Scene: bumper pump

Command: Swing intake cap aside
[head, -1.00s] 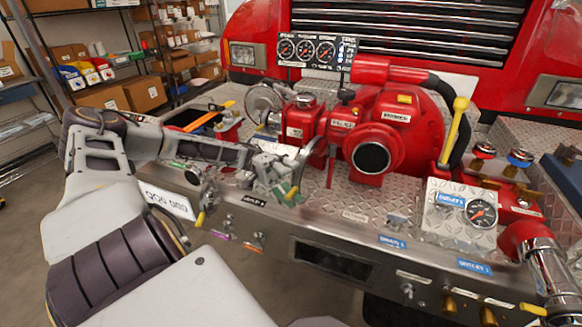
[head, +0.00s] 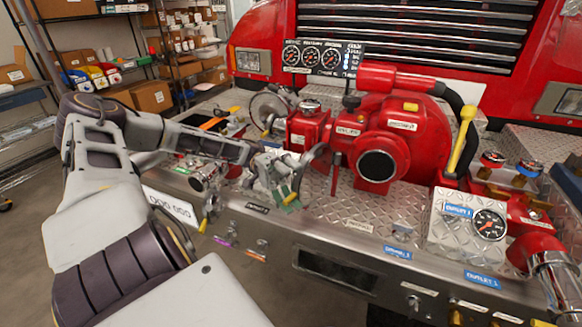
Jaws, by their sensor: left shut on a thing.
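My left gripper (head: 272,172) reaches in from the left, low in front of the red pump (head: 378,142). It is shut on a small part at the front left of the pump, largely hidden by its own fingers. A thin curved metal edge (head: 313,160) stands right beside the fingers; it looks like the intake cap seen nearly edge-on. I cannot tell how far the cap is swung. A green piece with a yellow end (head: 289,200) hangs just below the fingers. My right gripper is not in view.
A round metal disc (head: 268,108) stands behind my left gripper. The pump's dark round opening (head: 377,166) is to the right. A gauge panel (head: 467,222) and a chrome pipe (head: 555,280) are further right. Tread-plate deck (head: 345,205) lies clear below the pump.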

